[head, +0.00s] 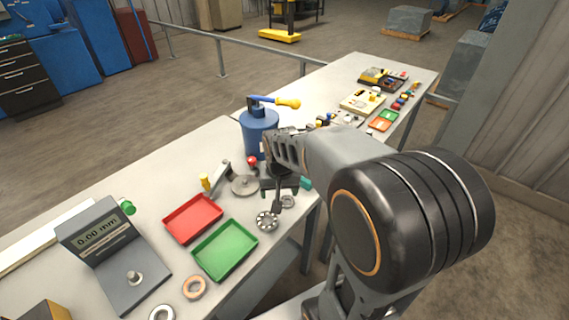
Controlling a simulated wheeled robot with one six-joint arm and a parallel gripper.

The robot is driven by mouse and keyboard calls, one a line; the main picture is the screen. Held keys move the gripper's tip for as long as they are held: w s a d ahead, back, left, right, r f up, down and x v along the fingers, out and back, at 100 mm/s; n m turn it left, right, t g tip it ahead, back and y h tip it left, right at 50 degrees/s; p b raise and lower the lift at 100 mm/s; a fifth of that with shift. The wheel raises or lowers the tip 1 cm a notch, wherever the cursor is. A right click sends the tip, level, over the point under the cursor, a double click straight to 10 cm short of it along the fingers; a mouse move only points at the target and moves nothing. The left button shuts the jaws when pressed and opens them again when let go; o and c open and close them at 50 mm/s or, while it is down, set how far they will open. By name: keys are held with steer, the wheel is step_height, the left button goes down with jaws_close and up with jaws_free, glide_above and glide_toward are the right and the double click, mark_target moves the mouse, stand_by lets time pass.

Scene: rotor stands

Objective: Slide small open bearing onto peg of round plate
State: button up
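The round plate (245,185) is a grey disc with a short peg at its middle, lying on the table left of my gripper. A bearing (267,221) with its balls showing lies near the table's front edge, just below my gripper. A smaller grey ring-shaped part (288,201), perhaps another bearing, lies to its right, partly hidden. I cannot tell for sure which is the small open bearing. My gripper (277,207) points down at these two parts. Its fingers are dark and small here; whether they are open or touch anything cannot be told.
A red tray (193,218) and a green tray (225,250) lie to the left. A gauge reading 0.00 mm (100,232), a copper ring (194,287) and a silver ring (162,313) are farther left. A blue press-like tool (258,125) stands behind my gripper.

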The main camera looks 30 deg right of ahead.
mark_target(287, 203)
steer(key=w+d+f+m+g+p, duration=0.2)
steer(key=w+d+f+m+p, duration=0.15)
steer(key=w+d, duration=0.25)
step_height(287, 203, down, 10)
steer(key=b, duration=0.6)
steer(key=shift+w+a+f+b, duration=0.1)
steer(key=shift+a+f+b, duration=0.05)
steer(key=shift+f+b, duration=0.15)
steer(key=shift+r, duration=0.1)
steer(key=c, duration=0.8)
